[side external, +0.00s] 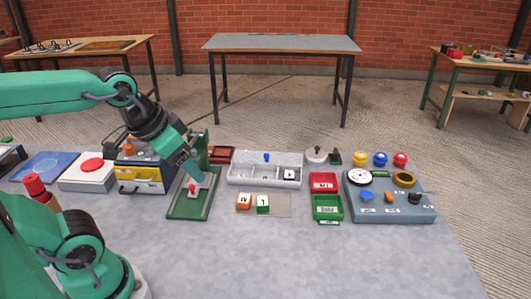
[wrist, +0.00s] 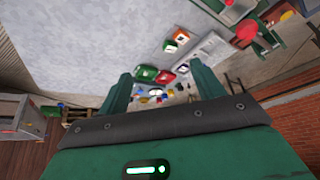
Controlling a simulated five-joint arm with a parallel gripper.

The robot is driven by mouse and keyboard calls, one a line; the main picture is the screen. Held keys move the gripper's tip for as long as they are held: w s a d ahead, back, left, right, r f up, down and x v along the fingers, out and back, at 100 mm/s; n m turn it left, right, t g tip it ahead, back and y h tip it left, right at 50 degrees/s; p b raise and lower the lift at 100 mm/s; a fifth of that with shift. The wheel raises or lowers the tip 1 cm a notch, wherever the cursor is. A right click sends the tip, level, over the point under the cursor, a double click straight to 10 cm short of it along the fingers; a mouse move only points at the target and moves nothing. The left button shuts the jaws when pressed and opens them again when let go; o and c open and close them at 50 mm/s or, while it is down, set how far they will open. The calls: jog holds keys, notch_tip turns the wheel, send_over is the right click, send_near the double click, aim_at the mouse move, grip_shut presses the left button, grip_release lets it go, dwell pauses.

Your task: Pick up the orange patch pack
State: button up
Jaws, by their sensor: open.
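The orange patch pack (side external: 243,202) appears to be the small orange block with a white marked top, standing on a thin grey plate (side external: 282,207) beside a similar green block (side external: 263,203). In the wrist view the orange block (wrist: 181,37) shows above and beyond my fingers, next to the green block (wrist: 170,46). My gripper (side external: 191,172) is over the green stand, to the left of the orange block and apart from it. In the wrist view its two fingers (wrist: 161,88) are spread with nothing held between them.
A green stand with a red knob (side external: 180,208) is below my gripper. A grey divided tray (side external: 238,178) lies behind the blocks. Red (side external: 323,188) and green bins (side external: 328,220) and a grey control panel (side external: 427,214) stand to the right. The table front is clear.

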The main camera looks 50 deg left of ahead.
jog(key=w+a+f+m+g, duration=0.1)
jog(key=w+f+m, duration=0.15)
jog(key=w, duration=0.25)
jog(key=w+a+f+m+g, duration=0.2)
jog(key=w+m, duration=0.1)
jog(key=w, duration=0.3)
jog(key=m+g, duration=0.2)
jog(key=m, duration=0.2)
send_over(244, 198)
notch_tip(244, 198, down, 11)
jog(key=shift+r, duration=0.1)
jog(key=shift+w+a+f, duration=0.15)
jog(key=shift+f, duration=0.1)
jog(key=shift+f, duration=0.1)
jog(key=shift+f, duration=1.2)
jog(key=shift+f, duration=0.15)
jog(key=shift+f, duration=2.45)
jog(key=shift+c, duration=0.5)
